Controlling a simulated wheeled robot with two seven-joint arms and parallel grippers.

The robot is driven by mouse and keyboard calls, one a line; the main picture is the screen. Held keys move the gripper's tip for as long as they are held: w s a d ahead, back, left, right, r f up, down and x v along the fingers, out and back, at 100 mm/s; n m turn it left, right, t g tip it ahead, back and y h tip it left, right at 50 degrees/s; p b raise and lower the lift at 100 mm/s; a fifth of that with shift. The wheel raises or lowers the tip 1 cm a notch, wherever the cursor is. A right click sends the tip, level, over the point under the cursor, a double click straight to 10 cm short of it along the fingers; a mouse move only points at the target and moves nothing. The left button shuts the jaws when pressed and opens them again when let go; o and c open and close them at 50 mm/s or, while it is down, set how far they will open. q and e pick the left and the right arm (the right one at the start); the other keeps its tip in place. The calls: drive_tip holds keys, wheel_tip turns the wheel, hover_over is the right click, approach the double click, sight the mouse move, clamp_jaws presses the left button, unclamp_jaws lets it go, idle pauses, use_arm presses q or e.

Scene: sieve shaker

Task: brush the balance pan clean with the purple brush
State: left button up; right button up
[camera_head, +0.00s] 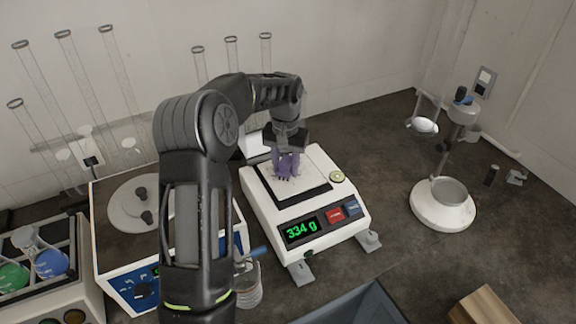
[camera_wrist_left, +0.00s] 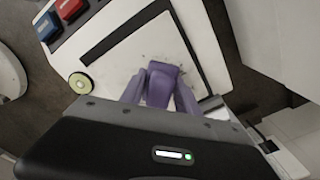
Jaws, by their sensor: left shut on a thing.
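The balance (camera_head: 300,205) is a white box in the middle of the head view, with a black-framed square pan (camera_head: 312,183) and a green display reading 334 g. My left gripper (camera_head: 287,152) is above the pan, pointing down, shut on the purple brush (camera_head: 286,165). The brush's lower end is at the pan surface; I cannot tell whether it presses on it. In the left wrist view, the brush (camera_wrist_left: 160,85) is over the pan (camera_wrist_left: 150,50), where small dark specks lie near it. Gripper fingertips are partly hidden. My right gripper is not in view.
A shaker with a blue front (camera_head: 135,290) stands left of the balance, with a glass beaker (camera_head: 248,285) between. Flasks (camera_head: 50,262) stand in a rack far left. A white-based stand (camera_head: 443,204) is at right. A blue-grey tray (camera_head: 350,305) and wooden block (camera_head: 483,306) are in front.

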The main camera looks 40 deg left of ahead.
sight(272, 175)
use_arm(q)
drive_tip(key=shift+s, duration=0.1)
drive_tip(key=shift+s+a+b, duration=0.25)
drive_tip(key=shift+s+a, duration=0.2)
drive_tip(key=shift+s, duration=0.35)
drive_tip(key=shift+s+a+b, duration=0.2)
drive_tip(key=shift+s+a, duration=0.2)
drive_tip(key=shift+s, duration=0.35)
drive_tip(key=shift+w+a+r+p, duration=0.1)
drive_tip(key=shift+w+a+p, duration=0.25)
drive_tip(key=shift+a, duration=0.1)
drive_tip(key=shift+w+a, duration=0.1)
drive_tip(key=shift+a, duration=0.2)
drive_tip(key=shift+w+d+p, duration=0.35)
drive_tip(key=shift+w+d, duration=0.1)
drive_tip(key=shift+w, duration=0.35)
drive_tip(key=shift+w+d+p, duration=0.35)
drive_tip(key=shift+w+d, duration=0.05)
drive_tip(key=shift+w, duration=0.4)
